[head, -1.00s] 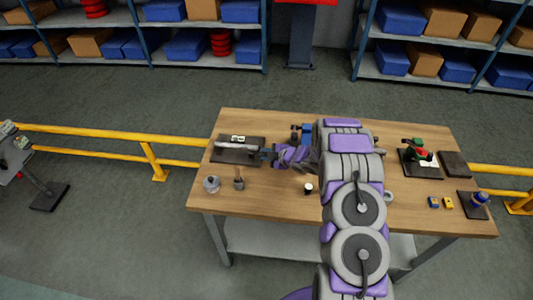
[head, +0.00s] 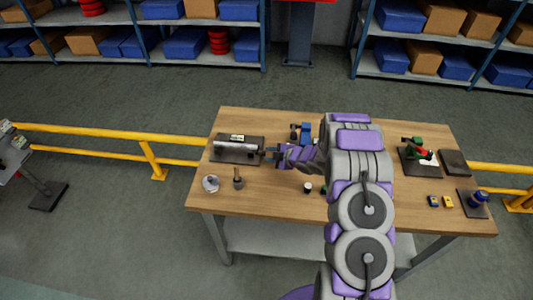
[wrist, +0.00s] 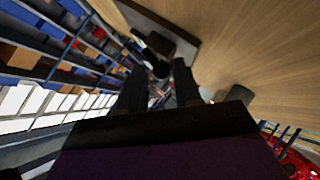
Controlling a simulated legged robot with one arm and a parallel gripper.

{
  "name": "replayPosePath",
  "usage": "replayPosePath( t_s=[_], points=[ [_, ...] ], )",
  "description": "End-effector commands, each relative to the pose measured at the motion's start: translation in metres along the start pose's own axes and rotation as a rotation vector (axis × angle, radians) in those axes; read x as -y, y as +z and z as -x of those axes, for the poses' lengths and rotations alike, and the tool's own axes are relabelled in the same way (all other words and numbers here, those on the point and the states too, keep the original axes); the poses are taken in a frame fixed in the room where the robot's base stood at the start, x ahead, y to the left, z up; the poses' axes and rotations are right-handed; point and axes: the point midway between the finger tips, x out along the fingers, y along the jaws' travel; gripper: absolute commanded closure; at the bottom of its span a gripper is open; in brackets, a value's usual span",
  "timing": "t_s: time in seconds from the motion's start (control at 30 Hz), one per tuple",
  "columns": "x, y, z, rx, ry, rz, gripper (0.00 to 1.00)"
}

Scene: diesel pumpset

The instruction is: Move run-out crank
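A grey, rod-like piece (head: 236,147), which I take for the run-out crank, lies along a dark base plate (head: 223,158) at the left of the table, with a small pale label behind it. My gripper (head: 269,152) is just right of the plate and points left at the rod's right end. In the wrist view my gripper's (wrist: 158,82) two dark fingers are apart. A dark round end (wrist: 160,69) shows between or just beyond their tips, in front of the dark plate (wrist: 160,20). I cannot tell whether the fingers touch it.
A small round grey part (head: 211,184) and an upright peg (head: 238,180) stand in front of the plate. A blue part (head: 304,132) stands behind my arm. A green and red device (head: 418,152) is at the right. Yellow rails (head: 90,136) run beside the table (head: 290,210).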

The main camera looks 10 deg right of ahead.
Motion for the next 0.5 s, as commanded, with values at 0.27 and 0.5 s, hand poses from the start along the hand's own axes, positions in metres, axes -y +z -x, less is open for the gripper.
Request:
replayPosePath(
  t_s=[0.27, 0.5],
  points=[
    [-0.002, 0.002, 0.065, 0.003, 0.003, -0.003, 0.67],
    [-0.002, 0.002, 0.113, 0.002, 0.003, -0.004, 0.67]
  ],
)
